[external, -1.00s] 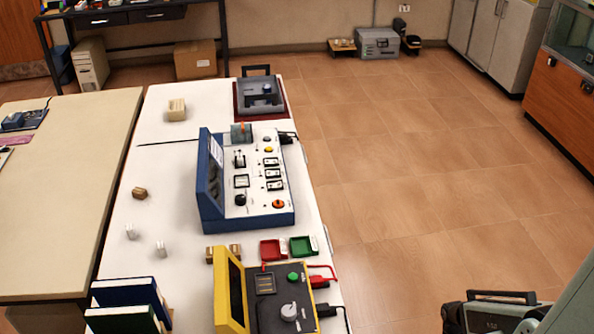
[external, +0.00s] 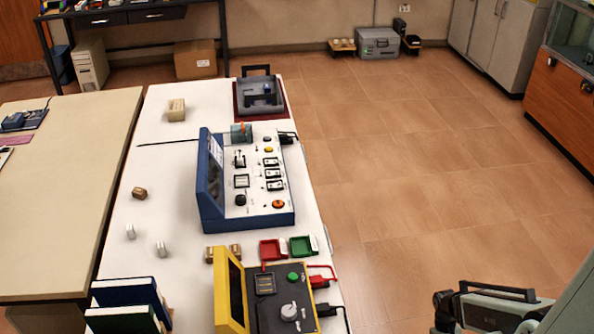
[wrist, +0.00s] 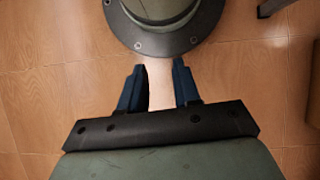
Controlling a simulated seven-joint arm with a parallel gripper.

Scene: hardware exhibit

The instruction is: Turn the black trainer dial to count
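The blue-framed trainer console (external: 222,222) stands on the white bench with a white sloped panel. A small black dial (external: 240,200) sits at the panel's lower left, left of an orange knob (external: 278,204). The dial's pointer setting is too small to read. Part of my arm shows at the lower right of the external view, well away from the console over the floor. In the wrist view my gripper (wrist: 161,88) is open, with two blue fingers apart and only tiled floor between them. The dial is not in the wrist view.
A yellow-framed unit (external: 224,300) with a grey knob stands at the bench's near end. Red (external: 270,250) and green (external: 303,246) trays lie between it and the console. A grey box (external: 260,97) is at the far end. The floor right of the bench is clear.

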